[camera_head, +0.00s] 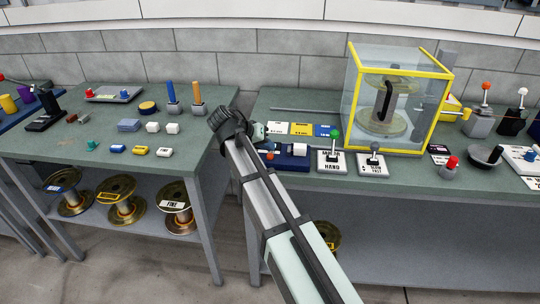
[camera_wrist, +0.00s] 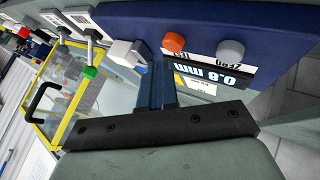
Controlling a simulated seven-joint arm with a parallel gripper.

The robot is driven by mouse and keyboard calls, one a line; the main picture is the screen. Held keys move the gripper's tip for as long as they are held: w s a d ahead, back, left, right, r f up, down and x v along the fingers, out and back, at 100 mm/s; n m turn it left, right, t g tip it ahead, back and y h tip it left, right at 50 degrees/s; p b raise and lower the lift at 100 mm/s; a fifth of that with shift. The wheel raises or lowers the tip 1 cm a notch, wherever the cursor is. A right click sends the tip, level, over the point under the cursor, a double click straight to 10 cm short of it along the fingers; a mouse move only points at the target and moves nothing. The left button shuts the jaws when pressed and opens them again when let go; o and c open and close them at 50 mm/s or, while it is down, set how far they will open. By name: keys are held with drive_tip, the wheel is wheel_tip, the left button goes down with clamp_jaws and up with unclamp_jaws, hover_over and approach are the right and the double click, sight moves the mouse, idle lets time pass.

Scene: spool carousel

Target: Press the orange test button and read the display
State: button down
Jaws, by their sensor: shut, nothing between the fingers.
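The blue tester box (camera_wrist: 130,20) fills the top of the wrist view; it also shows in the head view (camera_head: 289,163), partly behind my arm. Its round orange button (camera_wrist: 173,42) sits left of a grey button (camera_wrist: 230,50) labelled ZERO upside down. The display (camera_wrist: 200,79) beside the buttons is upside down and appears to read 0.8 MM. My gripper (camera_wrist: 158,68) is shut and empty. Its fingertips are near the box, just below the orange button in the wrist view. I cannot tell whether they touch the box. In the head view my gripper (camera_head: 260,132) is above the bench's left end.
A white block (camera_head: 300,149) is at the box's right side. The HAND lever (camera_head: 334,155) with its green knob and a second lever (camera_head: 372,161) stand to the right. A yellow-framed clear enclosure (camera_head: 351,95) is behind. A gap separates the two benches.

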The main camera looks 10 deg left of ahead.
sight(267, 156)
drive_tip(key=shift+r, duration=0.15)
drive_tip(key=shift+r, duration=2.4)
